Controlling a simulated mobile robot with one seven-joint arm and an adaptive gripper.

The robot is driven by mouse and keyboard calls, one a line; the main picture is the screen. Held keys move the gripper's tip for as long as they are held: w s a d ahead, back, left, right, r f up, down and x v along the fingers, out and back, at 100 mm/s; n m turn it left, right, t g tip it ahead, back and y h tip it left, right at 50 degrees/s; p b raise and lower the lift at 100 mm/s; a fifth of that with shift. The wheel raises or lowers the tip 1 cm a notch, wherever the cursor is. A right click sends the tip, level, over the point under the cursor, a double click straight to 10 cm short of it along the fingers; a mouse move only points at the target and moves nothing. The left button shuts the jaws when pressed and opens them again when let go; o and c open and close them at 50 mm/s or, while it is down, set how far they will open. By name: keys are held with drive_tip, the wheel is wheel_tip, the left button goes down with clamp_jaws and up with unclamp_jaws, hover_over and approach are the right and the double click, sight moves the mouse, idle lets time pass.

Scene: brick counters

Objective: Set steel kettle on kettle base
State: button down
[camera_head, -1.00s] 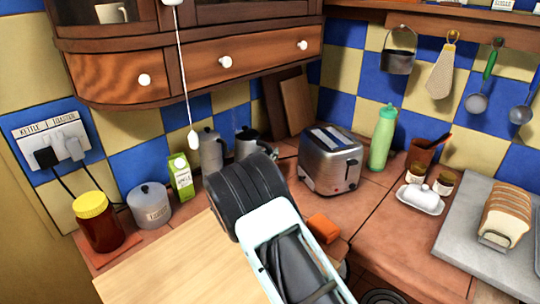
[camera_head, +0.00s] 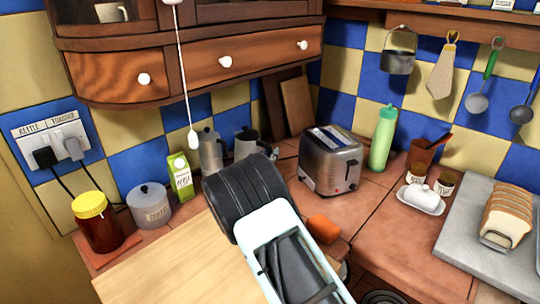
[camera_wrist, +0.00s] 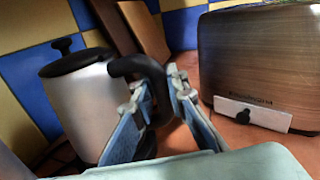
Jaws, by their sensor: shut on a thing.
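The steel kettle (camera_wrist: 82,98) stands at the left in the wrist view, with a black lid and a black handle. My gripper (camera_wrist: 157,95) is shut on the handle, its two fingers on either side of it. In the head view the kettle (camera_head: 247,144) shows only in part behind my arm, near the back corner of the counter. A dark edge shows low at the left of the kettle in the wrist view. I cannot tell whether it is the kettle base, or whether the kettle touches it.
A steel toaster (camera_head: 331,160) stands close to the right of the gripper. A grey moka pot (camera_head: 210,151), a green carton (camera_head: 180,177), a lidded pot (camera_head: 149,205) and a yellow-lidded jar (camera_head: 98,222) stand to the left. A wooden board (camera_head: 297,107) leans behind. A cabinet hangs above.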

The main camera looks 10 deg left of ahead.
drive_tip(key=shift+f+b, duration=0.45)
drive_tip(key=shift+b, duration=0.1)
idle(0.4)
drive_tip(key=c, duration=2.2)
unclamp_jaws()
drive_tip(key=shift+f, duration=0.3)
drive_tip(key=shift+s+a+r+p, duration=0.1)
drive_tip(key=shift+s+a+p, duration=0.2)
drive_tip(key=shift+s, duration=1.5)
drive_tip(key=shift+s+a+f+p, duration=0.1)
drive_tip(key=shift+s+a, duration=0.3)
drive_tip(key=shift+s, duration=1.45)
drive_tip(key=shift+s+a+r+p, duration=0.15)
drive_tip(key=shift+s+a, duration=0.2)
drive_tip(key=shift+s, duration=1.45)
